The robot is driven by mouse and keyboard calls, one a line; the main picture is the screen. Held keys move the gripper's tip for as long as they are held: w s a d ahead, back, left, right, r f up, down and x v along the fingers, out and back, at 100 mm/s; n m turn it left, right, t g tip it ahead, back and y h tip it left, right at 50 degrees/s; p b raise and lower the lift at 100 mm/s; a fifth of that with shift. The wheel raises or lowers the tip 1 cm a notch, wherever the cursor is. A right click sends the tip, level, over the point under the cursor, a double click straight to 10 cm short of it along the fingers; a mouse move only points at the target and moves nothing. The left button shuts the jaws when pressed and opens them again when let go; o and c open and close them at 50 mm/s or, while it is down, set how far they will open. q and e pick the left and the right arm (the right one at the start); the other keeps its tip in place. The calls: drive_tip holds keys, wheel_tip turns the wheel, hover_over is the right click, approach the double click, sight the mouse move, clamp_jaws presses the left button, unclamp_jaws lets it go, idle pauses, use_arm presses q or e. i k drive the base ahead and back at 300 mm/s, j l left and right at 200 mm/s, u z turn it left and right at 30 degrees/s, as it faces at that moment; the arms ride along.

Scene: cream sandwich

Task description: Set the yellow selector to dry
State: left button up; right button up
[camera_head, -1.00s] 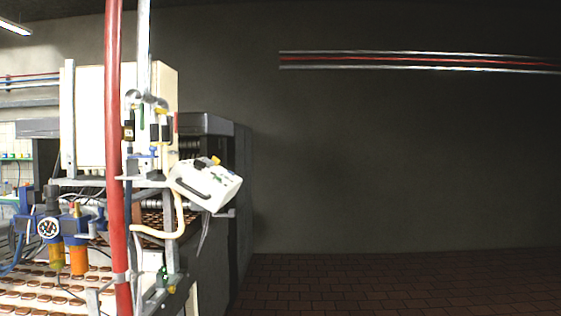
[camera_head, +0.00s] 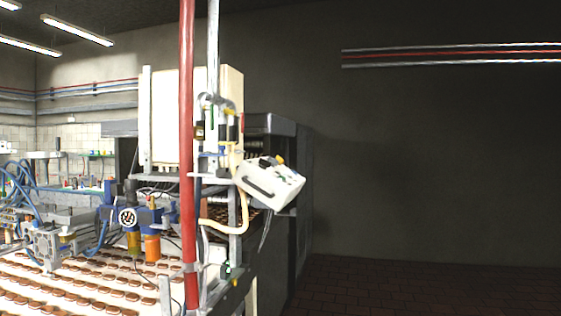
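A white control box (camera_head: 271,184) hangs tilted at the right end of the machine, with a dark handle along its lower left side. A small yellow part (camera_head: 280,160), perhaps the yellow selector, sticks up at its top edge. It is too small to read a setting, and any labels are unreadable. Neither of my grippers shows in the head view.
A red vertical pipe (camera_head: 187,130) and a grey pipe stand left of the box. A conveyor (camera_head: 70,290) with rows of brown biscuits runs at lower left. A dark cabinet (camera_head: 303,190) stands behind the box. The tiled floor (camera_head: 430,290) at right is clear.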

sight(282, 160)
drive_tip(key=i+l+u, duration=0.1)
drive_tip(key=u, duration=0.65)
drive_tip(key=i+l+u, duration=0.4)
drive_tip(key=l, duration=0.2)
drive_tip(key=i+l+u, duration=0.2)
drive_tip(key=l, duration=0.15)
drive_tip(key=i+l+u, duration=0.2)
drive_tip(key=l, duration=0.15)
drive_tip(key=i+l, duration=0.15)
drive_tip(key=l, duration=0.25)
drive_tip(key=i+l, duration=0.1)
drive_tip(key=l, duration=0.3)
drive_tip(key=i+l+u, duration=0.1)
drive_tip(key=l, duration=0.3)
drive_tip(key=i+l, duration=0.15)
drive_tip(key=l, duration=0.25)
drive_tip(key=i+l, duration=0.1)
drive_tip(key=l, duration=0.3)
drive_tip(key=i+l, duration=0.15)
drive_tip(key=l, duration=0.25)
drive_tip(key=i+l+u, duration=0.1)
drive_tip(key=l, duration=0.35)
